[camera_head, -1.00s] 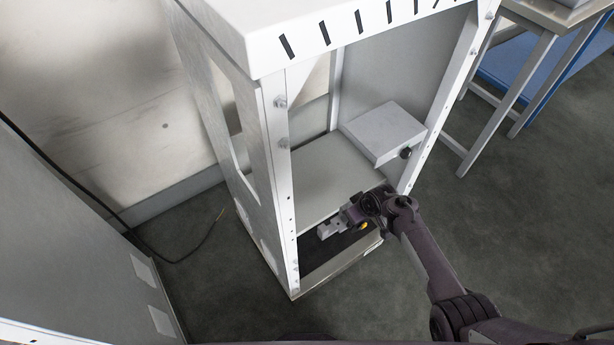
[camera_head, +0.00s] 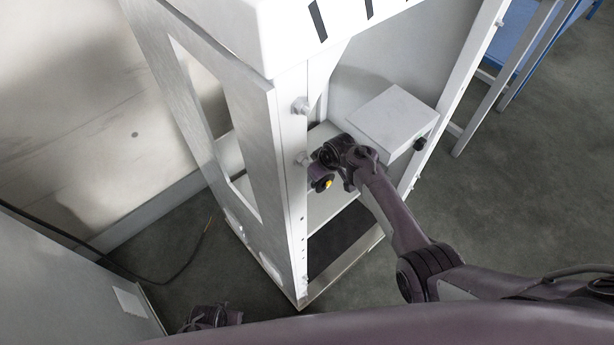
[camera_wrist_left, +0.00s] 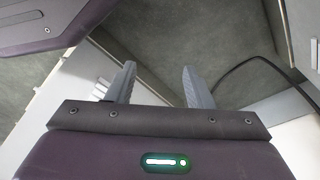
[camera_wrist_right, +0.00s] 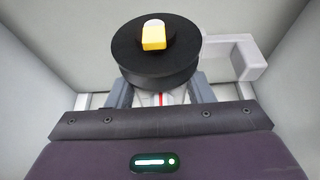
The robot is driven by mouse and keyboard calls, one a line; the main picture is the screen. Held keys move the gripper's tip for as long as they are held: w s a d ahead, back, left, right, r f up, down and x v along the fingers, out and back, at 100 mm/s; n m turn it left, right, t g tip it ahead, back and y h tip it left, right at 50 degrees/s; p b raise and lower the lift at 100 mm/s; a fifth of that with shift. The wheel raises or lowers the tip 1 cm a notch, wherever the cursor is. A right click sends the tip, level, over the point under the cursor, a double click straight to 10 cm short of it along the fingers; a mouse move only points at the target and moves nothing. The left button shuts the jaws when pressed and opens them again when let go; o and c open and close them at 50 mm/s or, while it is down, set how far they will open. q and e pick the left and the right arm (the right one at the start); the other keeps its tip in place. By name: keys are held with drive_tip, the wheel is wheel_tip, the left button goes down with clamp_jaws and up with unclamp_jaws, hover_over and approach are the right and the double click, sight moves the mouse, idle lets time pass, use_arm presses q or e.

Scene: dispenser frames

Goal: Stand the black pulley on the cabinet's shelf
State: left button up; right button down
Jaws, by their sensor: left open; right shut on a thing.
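The black pulley (camera_wrist_right: 152,72) is a thick disc with a yellow-and-white hub in the right wrist view. My right gripper (camera_wrist_right: 160,88) is shut on it, its fingers below and partly behind the disc. The pale shelf (camera_head: 322,209) shows under my wrist. Whether the pulley touches it, I cannot tell. My left gripper (camera_wrist_left: 157,84) is open and empty, over dark floor, and its arm shows at the bottom of the head view.
A grey box (camera_head: 390,118) with a black knob (camera_head: 420,143) sits inside the cabinet, right of my wrist. A pale bracket-like block (camera_wrist_right: 238,58) stands right of the pulley. A black cable (camera_head: 190,262) lies on the floor left of the cabinet.

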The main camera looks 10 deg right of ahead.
drive_tip(key=shift+w+a+f+b, duration=0.4)
drive_tip(key=shift+w+f+b, duration=0.15)
drive_tip(key=shift+w, duration=0.15)
drive_tip(key=f+b, duration=0.2)
drive_tip(key=shift+s+d+b, duration=0.1)
drive_tip(key=shift+s+b, duration=0.1)
drive_tip(key=shift+b, duration=0.15)
drive_tip(key=shift+f, duration=0.25)
wheel_tip(320, 180, down, 2)
drive_tip(key=b, duration=0.3)
drive_tip(key=shift+f, duration=0.2)
drive_tip(key=shift+w+f+b, duration=0.1)
drive_tip(key=shift+f+b, duration=0.3)
drive_tip(key=shift+b, duration=0.5)
use_arm(q)
drive_tip(key=w+d+r, duration=0.2)
drive_tip(key=d+r, duration=0.1)
drive_tip(key=r, duration=0.6)
drive_tip(key=w+d+r+m+t+h, duration=0.1)
drive_tip(key=w+d+r, duration=0.1)
drive_tip(key=r, duration=0.6)
drive_tip(key=shift+w+d+r+m, duration=0.15)
drive_tip(key=shift+d+r+m, duration=0.2)
drive_tip(key=shift+d, duration=0.35)
use_arm(e)
drive_tip(key=shift+r, duration=0.1)
drive_tip(key=shift+f, duration=0.2)
drive_tip(key=c, duration=0.7)
unclamp_jaws()
